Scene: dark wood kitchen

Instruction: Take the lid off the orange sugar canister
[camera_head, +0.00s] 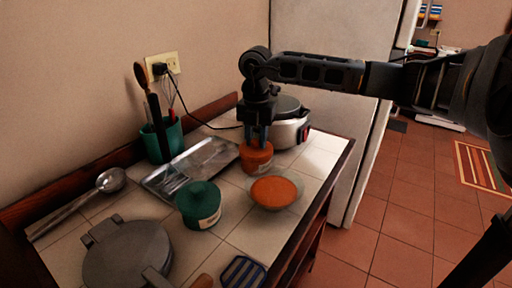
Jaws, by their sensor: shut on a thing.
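The orange sugar canister (256,161) stands on the tiled counter, in front of the rice cooker. My gripper (257,140) reaches down from above with its fingers at the top of the canister, shut on its lid (256,149). The lid appears to sit on or very close to the canister; I cannot tell whether there is a gap. The fingers partly cover the lid.
A bowl of orange contents (274,191) sits just in front of the canister. A green canister (200,205), metal tray (185,168), utensil holder (162,140), ladle (108,182) and grey round appliance (127,253) crowd the left. The rice cooker (290,131) stands close behind.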

